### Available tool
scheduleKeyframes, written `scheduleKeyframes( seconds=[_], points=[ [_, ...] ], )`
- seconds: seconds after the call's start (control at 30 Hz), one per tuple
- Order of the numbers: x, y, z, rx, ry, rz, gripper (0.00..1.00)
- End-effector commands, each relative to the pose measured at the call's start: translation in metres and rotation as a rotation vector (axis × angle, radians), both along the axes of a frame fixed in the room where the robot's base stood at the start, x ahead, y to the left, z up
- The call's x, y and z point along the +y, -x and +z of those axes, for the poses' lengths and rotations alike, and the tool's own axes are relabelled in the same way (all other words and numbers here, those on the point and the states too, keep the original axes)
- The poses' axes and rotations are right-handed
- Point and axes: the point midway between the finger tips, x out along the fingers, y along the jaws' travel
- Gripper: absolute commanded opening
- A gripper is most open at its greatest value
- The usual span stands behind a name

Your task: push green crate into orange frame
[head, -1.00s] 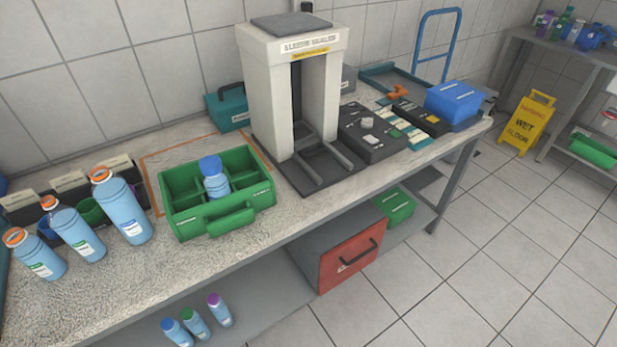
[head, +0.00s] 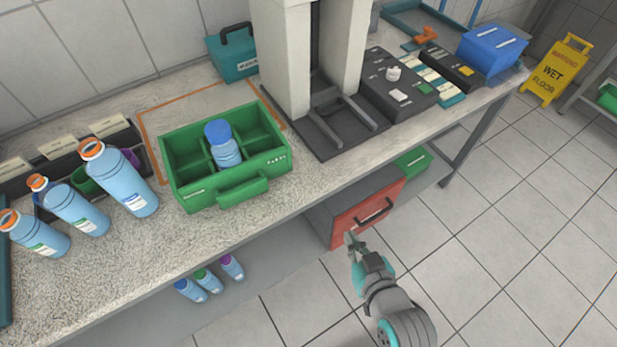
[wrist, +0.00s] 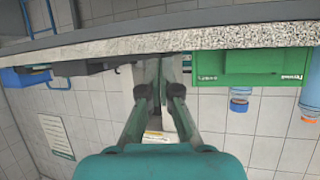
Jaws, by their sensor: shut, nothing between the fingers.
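The green crate (head: 205,194) stands on the speckled counter, with dividers, a front handle and a blue-capped bottle (head: 225,150) inside. The orange frame (head: 146,135) is a thin outline on the counter. The crate covers its front part, and bare counter inside the outline shows behind the crate. My gripper (head: 351,239) is shut and empty, in front of the counter and to the right of the crate, apart from it in the picture. In the upside-down wrist view the shut fingers (wrist: 160,75) point at the counter edge, with the crate (wrist: 255,64) to their right.
Blue bottles with orange caps (head: 125,180) stand left of the crate. A white press-like device (head: 275,55) with a dark base stands to its right. A red drawer (head: 350,215) is below the counter near my gripper. The floor in front is clear.

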Motion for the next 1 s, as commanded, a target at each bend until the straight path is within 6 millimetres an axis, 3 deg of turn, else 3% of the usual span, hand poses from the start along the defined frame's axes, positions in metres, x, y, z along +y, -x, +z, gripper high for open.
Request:
scheduleKeyframes(
  seconds=[0.1,0.3,0.6,0.77,1.0],
  points=[
    [0.024,-0.03,0.02,0.01,0.007,0.062,0.0],
    [0.062,-0.066,0.056,0.038,0.032,0.169,0.0],
    [0.098,-0.088,0.096,0.067,0.07,0.278,0.0],
    [0.104,-0.092,0.099,0.073,0.076,0.294,0.0],
    [0.118,-0.112,0.074,0.075,0.077,0.294,0.0]
  ],
)
